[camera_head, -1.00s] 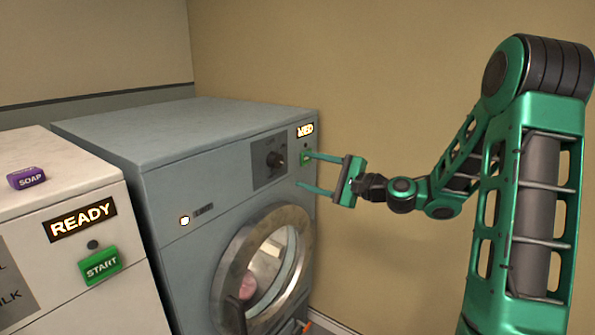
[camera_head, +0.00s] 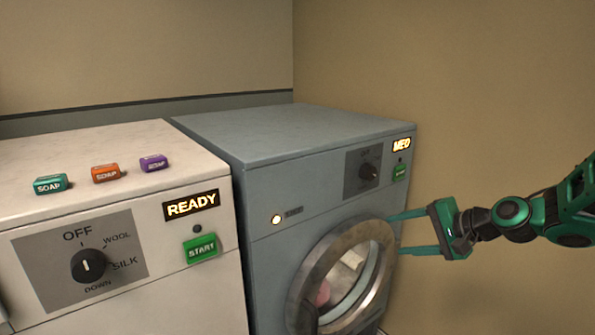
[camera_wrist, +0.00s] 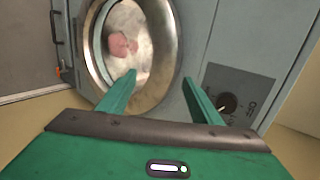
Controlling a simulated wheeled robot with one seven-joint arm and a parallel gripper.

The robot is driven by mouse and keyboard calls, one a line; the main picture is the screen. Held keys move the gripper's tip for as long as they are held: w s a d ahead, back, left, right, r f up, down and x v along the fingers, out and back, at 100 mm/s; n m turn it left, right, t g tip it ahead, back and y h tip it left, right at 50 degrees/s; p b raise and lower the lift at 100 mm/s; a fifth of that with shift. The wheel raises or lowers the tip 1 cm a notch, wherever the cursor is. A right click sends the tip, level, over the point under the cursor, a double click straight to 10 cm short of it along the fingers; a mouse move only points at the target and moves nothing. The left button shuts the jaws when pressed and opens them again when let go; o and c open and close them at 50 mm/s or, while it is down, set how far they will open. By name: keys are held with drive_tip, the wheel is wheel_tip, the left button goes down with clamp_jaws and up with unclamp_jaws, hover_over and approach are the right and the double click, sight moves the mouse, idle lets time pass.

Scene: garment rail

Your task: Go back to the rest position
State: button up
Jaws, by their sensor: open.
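My gripper (camera_head: 405,232) is open and empty in the head view, in front of the right part of the grey machine (camera_head: 215,145). Its two green fingers point left toward the machine's front, beside the round door and below the green button. Whether the fingertips touch the machine cannot be told. In the wrist view my gripper (camera_wrist: 160,90) shows its fingers spread, with the round door (camera_wrist: 165,50) between and beyond them. A pink item (camera_wrist: 122,45) shows behind the door glass. The grey machine's dial (camera_wrist: 228,102) is to the right of the fingers.
The white machine (camera_head: 130,215) on the left reads READY, with a green START button (camera_head: 201,248) and a dial (camera_head: 88,266). Teal (camera_head: 50,184), orange (camera_head: 107,172) and purple (camera_head: 153,162) soap blocks lie on its top. A beige wall (camera_head: 480,90) stands behind my arm.

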drive_tip(key=s+d+n+g+h, duration=0.1)
drive_tip(key=s+d+g+h, duration=0.1)
drive_tip(key=s, duration=0.9)
drive_tip(key=s+d+f+n+g+h, duration=0.1)
drive_tip(key=s+d+g, duration=0.3)
drive_tip(key=s, duration=0.8)
drive_tip(key=s+d+f+n+g+h, duration=0.1)
drive_tip(key=s+d+n+g+h, duration=0.1)
drive_tip(key=s+d+h, duration=0.2)
drive_tip(key=s+d, duration=0.3)
drive_tip(key=s, duration=0.4)
drive_tip(key=shift+s+g, duration=0.35)
drive_tip(key=shift+g, duration=0.05)
drive_tip(key=shift+w+f, duration=0.25)
drive_tip(key=shift+w, duration=0.4)
